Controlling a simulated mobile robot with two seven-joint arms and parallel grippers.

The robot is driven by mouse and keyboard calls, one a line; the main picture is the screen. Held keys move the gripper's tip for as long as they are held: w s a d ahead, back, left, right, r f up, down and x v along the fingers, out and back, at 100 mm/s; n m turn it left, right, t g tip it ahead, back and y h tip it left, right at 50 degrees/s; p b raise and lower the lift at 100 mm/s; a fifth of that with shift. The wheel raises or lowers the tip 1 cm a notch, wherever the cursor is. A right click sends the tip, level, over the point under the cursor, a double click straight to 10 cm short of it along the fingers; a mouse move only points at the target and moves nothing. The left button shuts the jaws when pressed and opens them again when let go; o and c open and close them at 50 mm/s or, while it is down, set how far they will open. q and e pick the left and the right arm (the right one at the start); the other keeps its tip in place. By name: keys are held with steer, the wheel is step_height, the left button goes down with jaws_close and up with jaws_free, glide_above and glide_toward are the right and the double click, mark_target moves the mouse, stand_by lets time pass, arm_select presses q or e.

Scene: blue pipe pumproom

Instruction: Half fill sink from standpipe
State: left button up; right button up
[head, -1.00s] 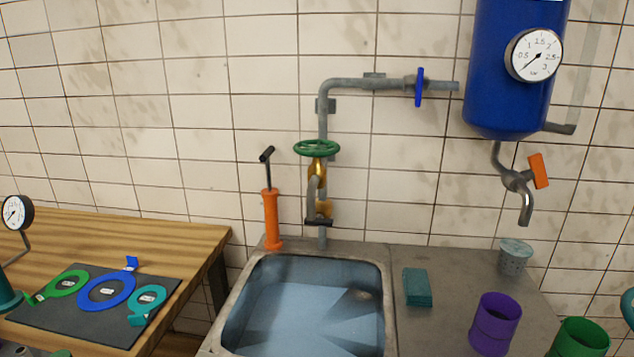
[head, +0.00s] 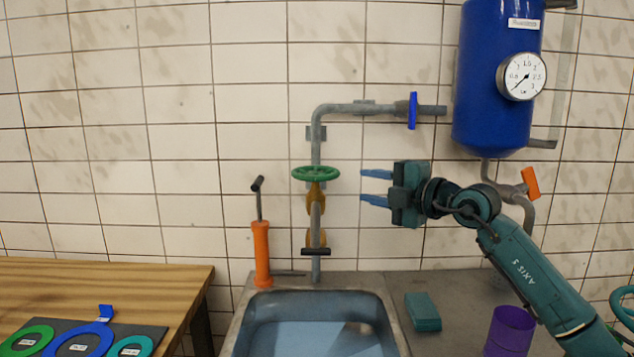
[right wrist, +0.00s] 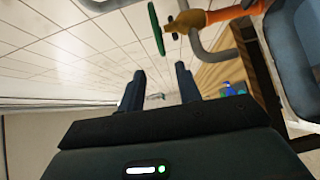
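The standpipe (head: 317,262) rises behind the sink (head: 262,300) with a green handwheel (head: 316,173) on a brass valve (head: 316,197). The handwheel also shows edge-on in the right wrist view (right wrist: 156,30). The sink shows a blue-grey inside; I cannot tell its water level. My right gripper (head: 376,187) is open and empty, its two blue fingers pointing left at the handwheel with a gap between. In the right wrist view its fingers (right wrist: 160,88) stand apart. My left gripper is not in view. A blue-handled valve (head: 412,111) sits on the pipe to the right.
A blue tank (head: 492,70) with a gauge (head: 521,77) hangs at the right, with an orange-handled tap (head: 530,183) below. An orange hand pump (head: 261,250) stands left of the standpipe. A teal sponge (head: 422,312) and a purple cup (head: 509,332) are on the counter.

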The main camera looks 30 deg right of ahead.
mark_target(327, 179)
steer(key=p+x, duration=0.4)
steer(key=x, duration=0.9)
steer(key=shift+f, duration=0.15)
jaws_close()
